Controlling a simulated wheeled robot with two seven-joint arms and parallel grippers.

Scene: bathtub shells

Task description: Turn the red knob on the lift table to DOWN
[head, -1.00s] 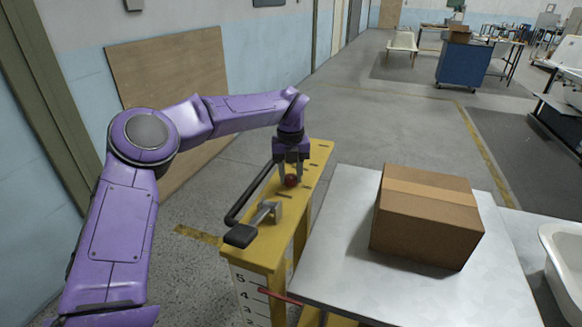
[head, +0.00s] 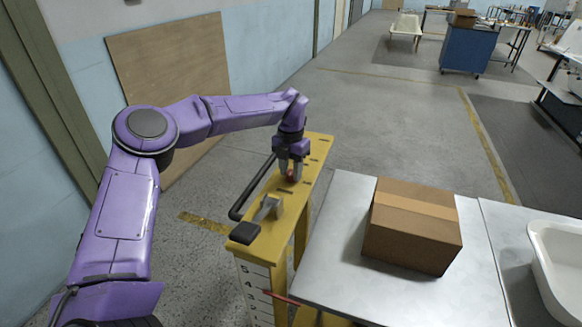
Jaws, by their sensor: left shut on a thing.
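The red knob (head: 291,176) sits on top of the yellow post of the lift table (head: 318,152). My left gripper (head: 291,172) points down over it and is shut on it, with the fingers on either side. The fingers partly hide the knob, and its marks are too small to read. The metal lift table top (head: 330,262) is to the right of the post. My right gripper is not in view.
A cardboard box (head: 412,232) stands on the table top. A black handle bar (head: 252,188) and a lever with a dark pad (head: 245,233) are on the post near the knob. A white tub (head: 560,262) is at the right edge. Open floor lies behind.

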